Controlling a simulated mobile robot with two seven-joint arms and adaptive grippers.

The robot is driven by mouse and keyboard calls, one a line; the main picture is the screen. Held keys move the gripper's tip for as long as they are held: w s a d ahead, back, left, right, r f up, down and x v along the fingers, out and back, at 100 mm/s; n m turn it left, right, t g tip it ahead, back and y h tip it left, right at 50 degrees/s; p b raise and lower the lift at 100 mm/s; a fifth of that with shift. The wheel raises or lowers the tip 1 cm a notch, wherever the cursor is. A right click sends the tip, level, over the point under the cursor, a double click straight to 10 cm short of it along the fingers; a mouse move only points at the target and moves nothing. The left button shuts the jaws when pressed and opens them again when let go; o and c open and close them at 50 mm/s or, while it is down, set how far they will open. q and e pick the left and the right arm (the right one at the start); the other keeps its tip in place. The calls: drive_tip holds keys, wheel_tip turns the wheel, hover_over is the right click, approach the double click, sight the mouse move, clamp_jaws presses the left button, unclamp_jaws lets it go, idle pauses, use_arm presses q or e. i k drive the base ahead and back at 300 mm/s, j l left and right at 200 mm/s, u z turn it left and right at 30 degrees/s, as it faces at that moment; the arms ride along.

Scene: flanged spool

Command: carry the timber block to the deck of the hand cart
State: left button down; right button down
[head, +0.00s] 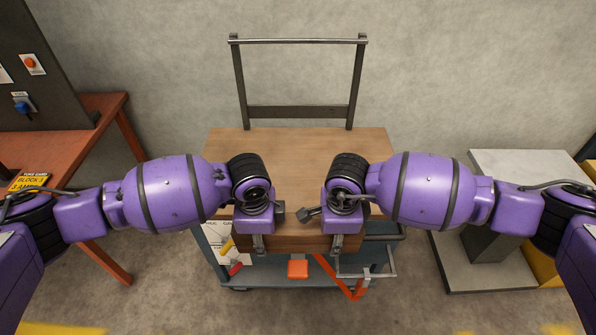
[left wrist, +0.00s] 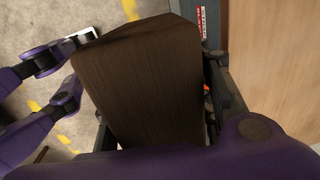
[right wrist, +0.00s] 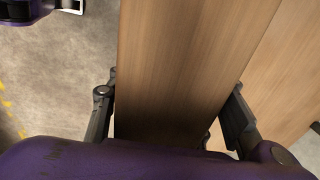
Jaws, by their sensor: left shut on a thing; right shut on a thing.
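The timber block (head: 297,243) is a brown wooden beam lying crosswise at the near edge of the hand cart's wooden deck (head: 300,150). My left gripper (head: 258,244) is shut on the block's left part, and my right gripper (head: 338,244) is shut on its right part. In the left wrist view the block (left wrist: 155,85) sits between the fingers, with the deck (left wrist: 270,60) beside it. The right wrist view also shows the block (right wrist: 180,70) between the fingers. Whether the block touches the deck cannot be told. My wrists hide much of its top.
The cart's upright handle (head: 298,41) stands at the far end against the wall. An orange box (head: 298,269) and an orange strap (head: 345,287) show below the block. A red-brown table (head: 95,125) is at left, a grey slab (head: 525,170) at right. The deck's middle is clear.

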sight(298, 170)
drive_tip(key=i, duration=1)
